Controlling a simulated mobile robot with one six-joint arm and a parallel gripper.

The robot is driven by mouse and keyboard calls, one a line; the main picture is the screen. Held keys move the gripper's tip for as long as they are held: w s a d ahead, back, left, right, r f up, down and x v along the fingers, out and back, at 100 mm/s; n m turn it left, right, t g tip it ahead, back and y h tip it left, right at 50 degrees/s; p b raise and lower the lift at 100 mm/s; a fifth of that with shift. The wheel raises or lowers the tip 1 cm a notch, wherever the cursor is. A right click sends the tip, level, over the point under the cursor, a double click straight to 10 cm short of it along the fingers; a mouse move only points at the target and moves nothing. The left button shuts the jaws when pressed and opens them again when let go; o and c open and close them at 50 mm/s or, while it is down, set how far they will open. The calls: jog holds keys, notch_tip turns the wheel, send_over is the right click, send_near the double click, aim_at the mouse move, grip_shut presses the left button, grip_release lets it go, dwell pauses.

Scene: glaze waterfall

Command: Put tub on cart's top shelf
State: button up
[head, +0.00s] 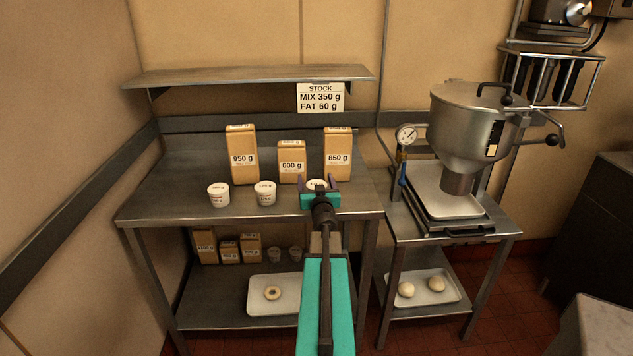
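Three small white tubs stand in a row near the front of the steel table: a left tub (218,196), a middle tub (265,195) and a right tub (317,184). My gripper (318,187) is at the right tub, with its dark fingers spread to either side of it. The gripper body hides the lower part of this tub, and I cannot tell whether the fingers touch it. The label on the right tub is hidden. A steel two-level stand (398,222), possibly the cart, is to the right of the table.
Tan packets marked 950 g (241,168), 600 g (291,167) and 850 g (338,160) stand behind the tubs. A wall shelf (250,76) hangs above. A metal hopper (468,120) and a tray fill much of the stand's top. The lower levels hold trays and packets.

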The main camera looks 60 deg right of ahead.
jog(key=shift+b, duration=0.4)
jog(key=shift+v, duration=1.15)
jog(key=shift+w+a+v, duration=0.1)
jog(key=shift+w+v, duration=0.05)
jog(key=shift+v, duration=0.6)
jog(key=shift+w+a+v, duration=0.1)
jog(key=shift+v, duration=0.65)
jog(key=shift+b+v, duration=0.3)
jog(key=shift+v, duration=1.15)
jog(key=shift+r+p, duration=0.15)
jog(key=shift+p, duration=0.25)
jog(key=shift+a+p, duration=0.1)
jog(key=shift+p, duration=0.55)
jog(key=a+p, duration=0.1)
jog(key=p, duration=0.3)
jog(key=shift+s, duration=0.15)
jog(key=p+v, duration=0.1)
jog(key=p, duration=0.4)
jog(key=shift+s+a, duration=0.15)
jog(key=shift+s, duration=0.2)
jog(key=shift+p+v, duration=1.4)
jog(key=shift+p, duration=0.75)
